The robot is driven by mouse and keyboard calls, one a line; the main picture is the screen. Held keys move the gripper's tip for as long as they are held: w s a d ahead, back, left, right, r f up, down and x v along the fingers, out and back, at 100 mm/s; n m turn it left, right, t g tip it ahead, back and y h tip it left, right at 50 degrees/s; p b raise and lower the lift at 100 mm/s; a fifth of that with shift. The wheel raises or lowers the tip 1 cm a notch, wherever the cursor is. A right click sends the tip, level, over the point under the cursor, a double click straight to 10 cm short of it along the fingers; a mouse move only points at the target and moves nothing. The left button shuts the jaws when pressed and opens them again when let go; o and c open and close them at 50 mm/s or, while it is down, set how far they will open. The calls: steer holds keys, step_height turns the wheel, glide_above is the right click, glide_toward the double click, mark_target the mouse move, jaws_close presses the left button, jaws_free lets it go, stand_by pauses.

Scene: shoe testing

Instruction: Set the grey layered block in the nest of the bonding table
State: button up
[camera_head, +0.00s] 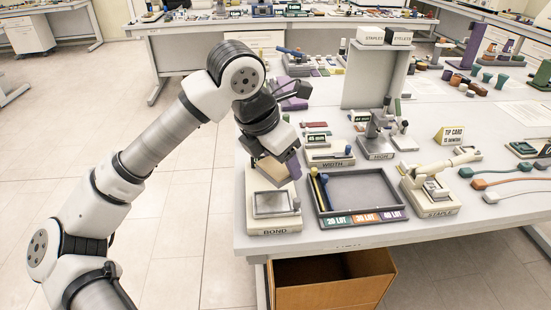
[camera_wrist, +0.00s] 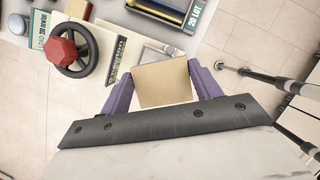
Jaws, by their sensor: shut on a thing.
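My gripper (camera_head: 281,168) hangs above the bonding table (camera_head: 273,229), marked BOND, at the near left corner of the bench. Its purple fingers are shut on a block (camera_head: 273,170); in the wrist view the block (camera_wrist: 163,82) shows a broad tan face between the fingers (camera_wrist: 156,88). Its grey layers cannot be made out clearly. The block looks tilted in the head view and is apart from the table. The nest (camera_head: 274,204) is a grey framed recess below it, and it looks empty. In the wrist view the block hides part of what lies beneath.
A dark tray (camera_head: 364,189) with lot labels stands right of the bonding table, with blue and yellow posts at its left edge. The STAPLE press (camera_head: 430,195) is farther right. An open cardboard box (camera_head: 335,285) is below the bench edge.

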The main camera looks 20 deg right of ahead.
mark_target(274, 161)
steer(key=w+f+n+t, duration=0.1)
steer(key=n, duration=0.1)
steer(key=w+f+n+y+p, duration=0.1)
steer(key=n, duration=0.2)
steer(key=w+f+n+t+y+p, duration=0.1)
steer(key=n, duration=0.2)
steer(key=shift+t, duration=0.3)
steer(key=n, duration=0.1)
steer(key=f+n+y, duration=0.1)
steer(key=n, duration=0.1)
steer(key=shift+w+f+p, duration=0.2)
steer(key=shift+w+p, duration=0.1)
steer(key=shift+w, duration=0.05)
steer(key=shift+f+b, duration=0.2)
steer(key=shift+b, duration=0.75)
step_height(274, 161, down, 5)
steer(key=b, duration=0.6)
steer(key=shift+f, duration=0.2)
steer(key=shift+b, duration=1.5)
steer(key=shift+f+b, duration=0.85)
steer(key=shift+b, duration=0.3)
steer(key=o, duration=1.1)
steer(key=shift+r, duration=0.1)
steer(key=shift+c, duration=0.2)
